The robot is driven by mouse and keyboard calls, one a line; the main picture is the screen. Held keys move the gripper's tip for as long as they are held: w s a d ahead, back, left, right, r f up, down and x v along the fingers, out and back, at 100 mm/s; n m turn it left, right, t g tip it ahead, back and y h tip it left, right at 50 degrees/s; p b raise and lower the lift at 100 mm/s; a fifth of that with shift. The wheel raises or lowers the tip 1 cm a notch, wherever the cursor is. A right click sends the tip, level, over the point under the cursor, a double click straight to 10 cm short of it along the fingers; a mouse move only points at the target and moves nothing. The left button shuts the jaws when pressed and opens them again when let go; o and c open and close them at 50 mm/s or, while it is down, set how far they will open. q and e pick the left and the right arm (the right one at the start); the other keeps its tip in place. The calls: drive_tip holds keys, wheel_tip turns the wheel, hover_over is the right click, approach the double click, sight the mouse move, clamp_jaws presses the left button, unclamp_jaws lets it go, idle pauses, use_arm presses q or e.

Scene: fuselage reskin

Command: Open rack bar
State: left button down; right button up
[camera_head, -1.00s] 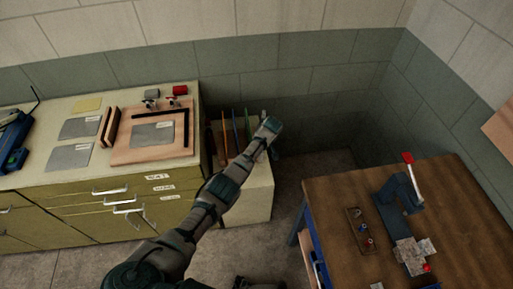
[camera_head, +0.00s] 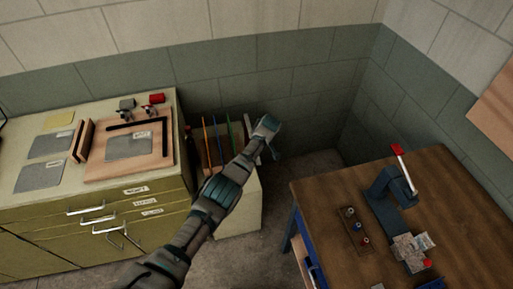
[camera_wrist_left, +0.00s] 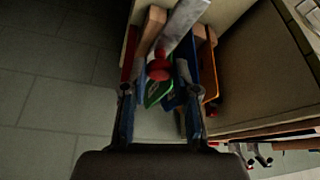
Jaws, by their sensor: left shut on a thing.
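The rack (camera_head: 207,152) stands beyond the cabinet, with several thin coloured panels upright in it. My left arm reaches over its right side, and the left gripper (camera_head: 266,128) is at that end. In the left wrist view a flat silver rack bar (camera_wrist_left: 182,25) with a red knob (camera_wrist_left: 158,68) lies ahead of the left gripper (camera_wrist_left: 158,92). The gripper is shut on the knob end of the bar, though the exact contact is hard to see. Green and blue panels (camera_wrist_left: 158,92) show behind it. My right gripper is not in view.
A yellow-green cabinet (camera_head: 150,188) with a wooden board (camera_head: 165,165) on top stands left of the rack. A wooden workbench (camera_head: 325,195) with a blue clamp tool (camera_head: 388,185) stands at the right. Bare floor lies between rack and bench.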

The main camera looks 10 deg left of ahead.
use_arm(q)
drive_tip(key=shift+f, duration=0.1)
drive_tip(key=c, duration=0.9)
unclamp_jaws()
drive_tip(key=shift+w, duration=0.15)
drive_tip(key=shift+d+r, duration=0.2)
drive_tip(key=shift+r, duration=0.45)
drive_tip(key=v, duration=1)
drive_tip(key=shift+s+d+r, duration=0.15)
drive_tip(key=shift+s+d, duration=0.05)
drive_tip(key=shift+d, duration=0.05)
